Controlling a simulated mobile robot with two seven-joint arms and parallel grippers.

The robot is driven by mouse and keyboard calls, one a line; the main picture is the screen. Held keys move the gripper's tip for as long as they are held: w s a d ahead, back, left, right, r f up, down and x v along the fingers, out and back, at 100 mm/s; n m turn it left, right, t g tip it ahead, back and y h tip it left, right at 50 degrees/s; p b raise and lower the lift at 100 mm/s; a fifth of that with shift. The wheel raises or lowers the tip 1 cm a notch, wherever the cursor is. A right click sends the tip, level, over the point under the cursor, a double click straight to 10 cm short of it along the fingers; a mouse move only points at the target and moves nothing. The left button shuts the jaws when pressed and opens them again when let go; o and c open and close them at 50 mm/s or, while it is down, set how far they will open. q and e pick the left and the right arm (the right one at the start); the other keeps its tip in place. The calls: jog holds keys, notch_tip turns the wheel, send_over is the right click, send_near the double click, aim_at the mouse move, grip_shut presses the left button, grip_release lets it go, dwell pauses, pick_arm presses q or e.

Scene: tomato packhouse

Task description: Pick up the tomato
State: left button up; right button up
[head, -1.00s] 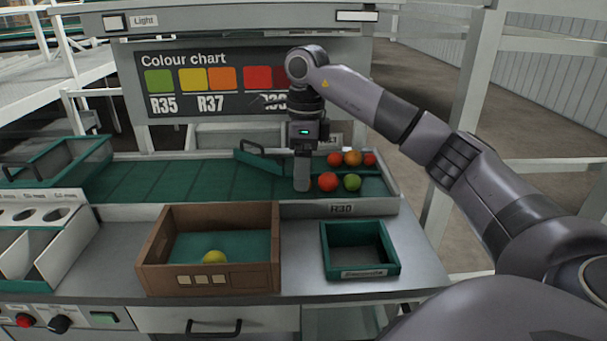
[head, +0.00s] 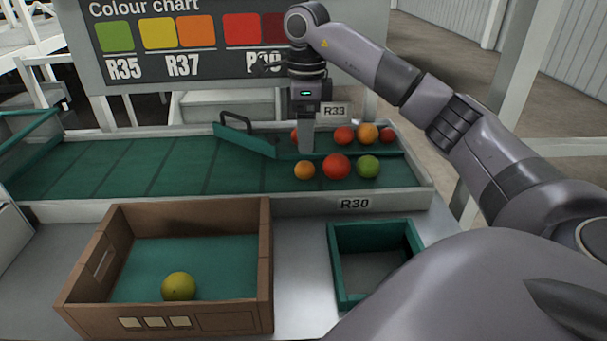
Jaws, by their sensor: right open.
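Several tomatoes sit at the right end of the green sorting belt. In the front lane are an orange tomato (head: 304,170), a red tomato (head: 336,166) and a green tomato (head: 368,167). In the back lane are a red one (head: 344,135), an orange one (head: 367,133) and another red one (head: 388,135). My left gripper is out of view.
A brown crate (head: 264,265) with a green lining holds a yellow tomato (head: 178,287). A small green-rimmed bin (head: 335,270) stands at its right. A green diverter with a handle (head: 245,140) crosses the belt (head: 150,165). The colour chart board (head: 200,80) stands behind.

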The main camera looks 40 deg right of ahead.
aim_at(306, 163)
jog(key=shift+w+d+f, duration=0.15)
jog(key=shift+w+f, duration=0.05)
jog(key=shift+f, duration=0.5)
jog(key=f, duration=0.6)
jog(key=shift+s+f, duration=0.2)
jog(key=shift+f, duration=0.2)
jog(key=c, duration=0.9)
